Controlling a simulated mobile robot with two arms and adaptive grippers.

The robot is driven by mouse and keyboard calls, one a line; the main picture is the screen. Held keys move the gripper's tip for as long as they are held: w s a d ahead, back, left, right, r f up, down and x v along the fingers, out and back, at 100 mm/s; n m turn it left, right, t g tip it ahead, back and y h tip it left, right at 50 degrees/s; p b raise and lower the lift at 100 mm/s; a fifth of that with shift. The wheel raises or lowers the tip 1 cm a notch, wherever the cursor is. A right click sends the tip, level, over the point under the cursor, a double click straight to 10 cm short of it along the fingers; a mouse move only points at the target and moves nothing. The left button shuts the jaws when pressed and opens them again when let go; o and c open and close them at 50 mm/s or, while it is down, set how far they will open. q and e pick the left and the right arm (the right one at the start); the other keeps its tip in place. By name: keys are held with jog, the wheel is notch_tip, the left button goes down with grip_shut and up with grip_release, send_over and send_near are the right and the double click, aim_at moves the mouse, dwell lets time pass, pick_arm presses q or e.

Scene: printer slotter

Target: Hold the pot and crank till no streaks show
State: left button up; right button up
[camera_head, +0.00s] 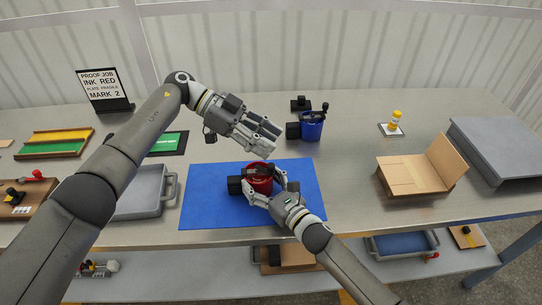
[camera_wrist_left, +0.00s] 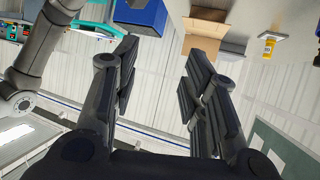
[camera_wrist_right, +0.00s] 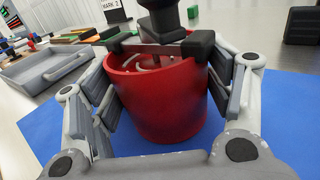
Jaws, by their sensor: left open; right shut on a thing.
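A red pot (camera_head: 258,181) stands upright on the blue mat (camera_head: 208,200). It fills the right wrist view (camera_wrist_right: 160,100), with a dark crossbar and black crank (camera_wrist_right: 160,20) over its mouth and pale streaks on the contents inside. My right gripper (camera_head: 264,190) is shut on the pot, one finger on each side. My left gripper (camera_head: 264,138) is open and empty, above and behind the pot, apart from the crank. In the left wrist view its fingers (camera_wrist_left: 160,75) are spread with nothing between them.
A blue pot (camera_head: 312,126) with a crank stands behind the mat. A grey tray (camera_head: 148,192) is left of the mat. An open cardboard box (camera_head: 412,176), a yellow bottle (camera_head: 395,119) and a grey slab (camera_head: 495,150) are right. A sign (camera_head: 102,87) stands back left.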

aim_at(270, 165)
pick_arm(q)
jog(key=shift+s+a+n+t+y, duration=0.55)
jog(key=shift+a+n+t+y, duration=0.75)
jog(key=shift+a+n+t, duration=1.75)
jog(key=shift+m+g, duration=0.35)
jog(key=shift+m, duration=0.2)
jog(key=x, duration=1.1)
jog(key=shift+w+a+f, duration=0.1)
jog(key=shift+a+f, duration=0.05)
jog(key=shift+f, duration=0.55)
grip_shut()
